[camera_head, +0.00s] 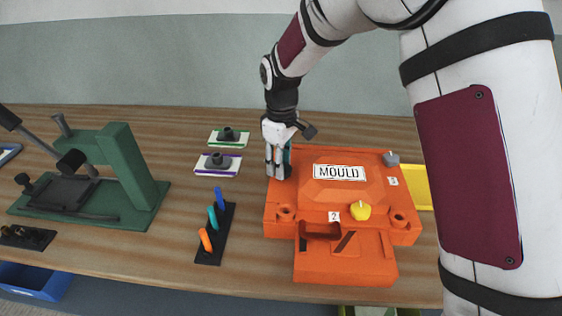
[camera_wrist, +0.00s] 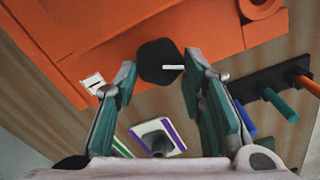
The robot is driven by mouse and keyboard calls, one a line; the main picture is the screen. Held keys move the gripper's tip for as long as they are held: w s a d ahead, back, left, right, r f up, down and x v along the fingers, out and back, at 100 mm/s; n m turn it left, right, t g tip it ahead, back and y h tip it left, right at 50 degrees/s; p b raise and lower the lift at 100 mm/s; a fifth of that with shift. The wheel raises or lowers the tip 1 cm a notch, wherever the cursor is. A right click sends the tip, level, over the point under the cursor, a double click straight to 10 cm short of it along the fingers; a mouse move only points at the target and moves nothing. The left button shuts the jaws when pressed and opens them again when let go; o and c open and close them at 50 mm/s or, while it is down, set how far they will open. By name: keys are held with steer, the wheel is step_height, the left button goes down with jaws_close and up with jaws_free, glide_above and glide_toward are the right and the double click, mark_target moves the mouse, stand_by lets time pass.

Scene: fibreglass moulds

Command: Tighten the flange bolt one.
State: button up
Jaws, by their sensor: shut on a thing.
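The orange mould (camera_head: 300,222) lies on the wooden bench, with a white MOULD plate (camera_head: 339,172) on top. My gripper (camera_head: 278,174) points down at the mould's back left corner. In the wrist view my gripper (camera_wrist: 160,75) has its two fingers on either side of a black bolt head with a white line, flange bolt one (camera_wrist: 155,58), and is shut on it. A small white label (camera_wrist: 93,82) lies beside it, its number unreadable. In the head view the fingers hide this bolt.
Left of the mould, a black rack (camera_head: 214,245) holds blue, teal and orange pegs. Two white plates with dark knobs, green-edged (camera_head: 229,138) and purple-edged (camera_head: 217,165), lie behind it. A green press frame (camera_head: 128,165) stands farther left. A yellow tray (camera_head: 422,190) is at right.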

steer(key=m, duration=0.5)
steer(key=shift+w+d, duration=0.1)
steer(key=m+p, duration=0.1)
steer(key=m, duration=0.4)
steer(key=shift+w+d, duration=0.1)
steer(key=shift+d, duration=0.05)
steer(key=shift+m, duration=0.3)
steer(key=o, duration=1.1)
steer(key=shift+o, duration=0.2)
steer(key=shift+r, duration=4.05)
